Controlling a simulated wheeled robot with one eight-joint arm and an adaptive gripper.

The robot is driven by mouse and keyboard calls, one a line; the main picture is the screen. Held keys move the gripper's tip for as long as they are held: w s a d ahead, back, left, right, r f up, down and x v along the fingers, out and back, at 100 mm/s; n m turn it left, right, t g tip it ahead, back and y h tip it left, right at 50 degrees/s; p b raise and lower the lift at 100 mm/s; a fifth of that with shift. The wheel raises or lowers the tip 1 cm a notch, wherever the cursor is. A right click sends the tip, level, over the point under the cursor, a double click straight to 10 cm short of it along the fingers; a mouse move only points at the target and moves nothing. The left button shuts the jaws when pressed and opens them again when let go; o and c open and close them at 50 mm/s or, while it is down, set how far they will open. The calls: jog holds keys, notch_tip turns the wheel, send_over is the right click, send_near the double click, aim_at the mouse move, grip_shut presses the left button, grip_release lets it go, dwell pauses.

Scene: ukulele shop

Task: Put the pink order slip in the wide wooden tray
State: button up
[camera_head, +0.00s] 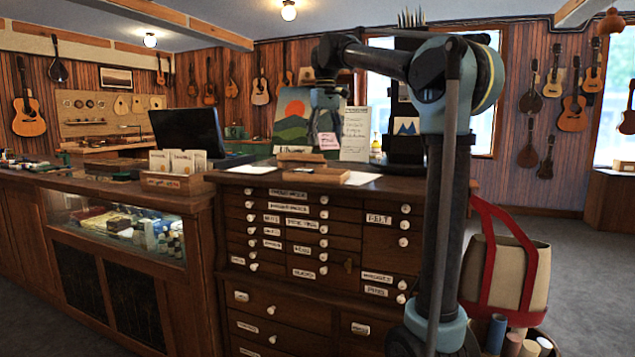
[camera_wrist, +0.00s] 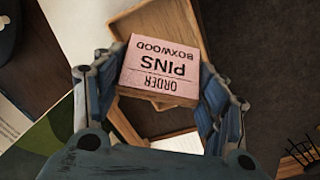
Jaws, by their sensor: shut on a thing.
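The pink order slip (camera_wrist: 160,72) is held between the two fingers of my gripper (camera_wrist: 160,98); its print reads ORDER, PINS, BOXWOOD, upside down in the wrist view. In the head view the slip (camera_head: 328,141) hangs above the top of the drawer cabinet, below my gripper (camera_head: 328,108). A wooden tray (camera_wrist: 196,28) shows beyond and below the slip in the wrist view. In the head view low wooden tray-like pieces (camera_head: 312,175) lie on the cabinet top. The slip and fingers hide part of the tray, and I cannot tell its full width.
The drawer cabinet (camera_head: 320,205) also bears white papers (camera_head: 360,178), a standing notice (camera_head: 355,133) and a painting (camera_head: 300,112) behind the trays. A card holder (camera_head: 172,181) stands at the left. A tote bag (camera_head: 505,275) stands right of my arm.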

jog(key=n, duration=0.7)
jog(key=shift+s+d+r, duration=0.1)
jog(key=shift+r, duration=0.05)
notch_tip(320, 180, down, 10)
dwell(0.4)
jog(key=o, duration=1.1)
jog(key=shift+c, duration=0.2)
notch_tip(320, 180, up, 12)
jog(key=shift+r, duration=0.1)
jog(key=shift+s, duration=0.1)
